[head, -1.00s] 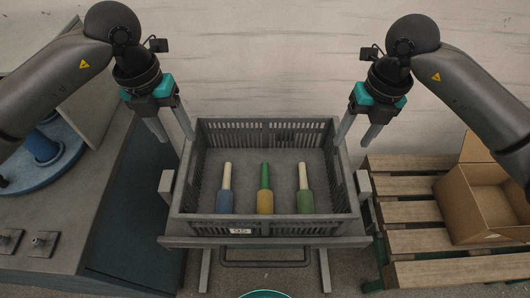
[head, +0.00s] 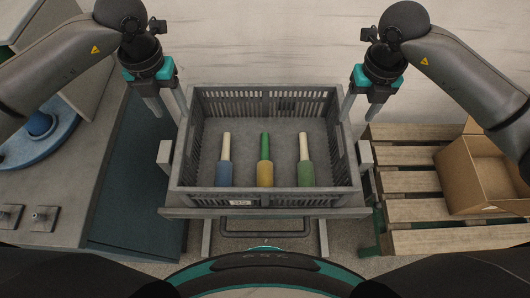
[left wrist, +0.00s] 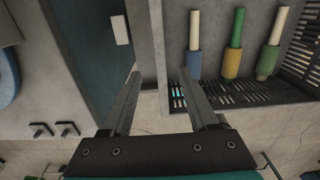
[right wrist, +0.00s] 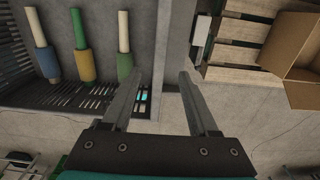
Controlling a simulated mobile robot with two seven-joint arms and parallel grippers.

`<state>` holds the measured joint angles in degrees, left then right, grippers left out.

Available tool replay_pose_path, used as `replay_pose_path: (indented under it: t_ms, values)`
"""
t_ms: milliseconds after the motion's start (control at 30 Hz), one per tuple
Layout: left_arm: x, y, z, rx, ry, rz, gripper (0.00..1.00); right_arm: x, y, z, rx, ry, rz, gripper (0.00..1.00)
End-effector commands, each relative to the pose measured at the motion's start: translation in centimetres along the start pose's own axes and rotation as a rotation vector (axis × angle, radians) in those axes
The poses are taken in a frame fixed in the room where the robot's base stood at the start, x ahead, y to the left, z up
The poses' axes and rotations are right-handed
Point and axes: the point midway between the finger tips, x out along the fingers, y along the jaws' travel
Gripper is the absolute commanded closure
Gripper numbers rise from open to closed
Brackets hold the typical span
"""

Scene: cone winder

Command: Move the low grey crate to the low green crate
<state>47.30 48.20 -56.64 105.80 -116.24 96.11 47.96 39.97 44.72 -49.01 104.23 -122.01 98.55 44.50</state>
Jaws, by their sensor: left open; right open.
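The low grey crate (head: 300,200) stands level on a grey stand, with slotted walls and a small white label on its front. In the left wrist view (left wrist: 160,75) and right wrist view (right wrist: 173,74) a crate side wall shows near the fingertips; contact cannot be told. I see no low green crate.
The stand's front bar (head: 262,213) and side posts (head: 165,155) flank the crate. A grey machine with a blue round part (head: 40,124) is on the left. A wooden pallet (head: 410,212) with an open cardboard box (head: 485,175) is on the right. A pale wall is behind.

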Motion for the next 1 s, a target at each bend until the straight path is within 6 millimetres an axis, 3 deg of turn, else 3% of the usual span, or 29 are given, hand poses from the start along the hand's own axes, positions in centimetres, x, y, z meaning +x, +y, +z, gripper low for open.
replay_pose_path:
  t_ms: [300,500,967,1000]
  values:
    - [6.4,-0.1,-0.1,-0.002,0.003,-0.001,0.40,6.4,0.1,-0.1,0.001,0.004,0.001,0.40]
    - [9.0,-0.1,0.0,-0.001,0.000,-0.001,0.40,9.0,0.1,0.0,0.000,0.002,0.001,0.40]
    - [10.1,0.0,0.0,0.000,-0.001,0.000,0.40,10.1,0.0,0.0,-0.001,-0.001,0.000,0.40]
    - [10.1,0.0,0.0,0.000,-0.001,0.000,0.43,10.1,0.0,0.0,-0.001,-0.001,0.000,0.43]
